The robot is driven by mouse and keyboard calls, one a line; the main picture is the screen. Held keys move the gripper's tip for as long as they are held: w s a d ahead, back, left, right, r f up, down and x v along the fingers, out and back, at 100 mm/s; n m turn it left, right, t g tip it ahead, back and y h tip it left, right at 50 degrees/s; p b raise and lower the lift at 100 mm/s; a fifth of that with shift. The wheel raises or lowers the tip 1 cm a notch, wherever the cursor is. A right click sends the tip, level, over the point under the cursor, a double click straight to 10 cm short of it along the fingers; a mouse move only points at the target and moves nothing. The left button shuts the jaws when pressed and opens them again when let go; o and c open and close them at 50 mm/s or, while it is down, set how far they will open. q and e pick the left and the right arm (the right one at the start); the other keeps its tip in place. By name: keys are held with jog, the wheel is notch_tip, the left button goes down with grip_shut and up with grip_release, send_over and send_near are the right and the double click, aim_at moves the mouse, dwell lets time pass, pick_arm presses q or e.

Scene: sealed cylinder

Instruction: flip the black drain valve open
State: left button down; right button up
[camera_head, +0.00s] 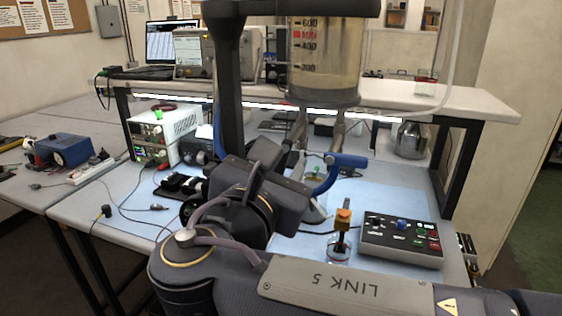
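The clear graduated cylinder (323,65) hangs at the top centre with pale liquid in it. Metal pipes (338,130) run down from its base. A blue lever (346,160) and a curved blue part show below the pipes. I cannot make out a black drain valve; my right arm and gripper cover part of the area under the cylinder. My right gripper (285,190) is dark and lies just left of and below the blue lever. Its fingertips are hidden or blend into the dark body. My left gripper is not in view.
A control box with buttons (401,240) and an orange-topped item (343,217) stand at the right front. A dark upright post (230,80) rises left of the cylinder. A steel jug (410,140) and bench instruments (162,133) stand further back. Blue mat shows between them.

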grip_shut()
jog(key=n+p, duration=0.1)
jog(key=p, duration=0.1)
jog(key=n+p, duration=0.1)
jog(key=p, duration=0.1)
jog(key=shift+s+d+r, duration=0.1)
jog(key=shift+d+r, duration=0.2)
jog(key=shift+d+f+n+p, duration=0.1)
jog(key=shift+f+n+p, duration=0.15)
jog(key=shift+n+p, duration=0.3)
jog(key=shift+f, duration=0.1)
grip_release()
jog(key=shift+s, duration=0.15)
